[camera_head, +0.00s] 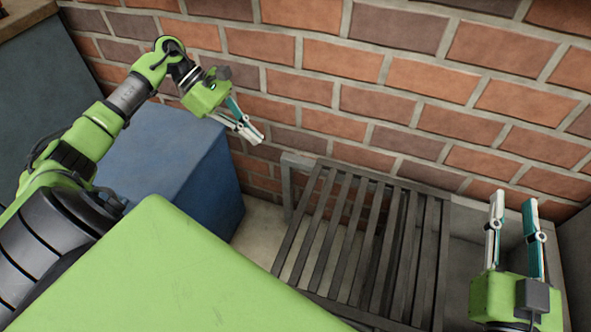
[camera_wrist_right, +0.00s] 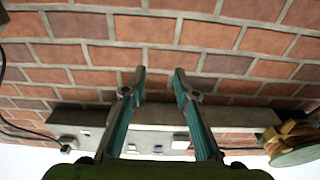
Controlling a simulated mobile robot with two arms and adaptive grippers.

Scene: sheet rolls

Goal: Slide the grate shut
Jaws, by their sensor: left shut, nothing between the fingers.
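The grate (camera_head: 401,250) is a set of dark grey slats in the head view, low beside the brick wall. The slats lie closer together on its right half, where two layers seem to overlap. A grey frame (camera_head: 290,185) edges it on the left. My left gripper (camera_head: 256,137) is shut and empty, up and to the left of the grate, apart from it. My right gripper (camera_head: 514,200) is open and empty, to the right of the grate, fingers pointing toward the wall. Its two spread fingers also show in the right wrist view (camera_wrist_right: 159,72). The grate's lower end is partly hidden by my green body.
A blue box (camera_head: 165,150) stands left of the grate against the brick wall (camera_head: 400,75). A pale grey ledge (camera_head: 475,225) lies right of the grate. In the right wrist view a grey beam (camera_wrist_right: 85,122) with small plates runs along the wall.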

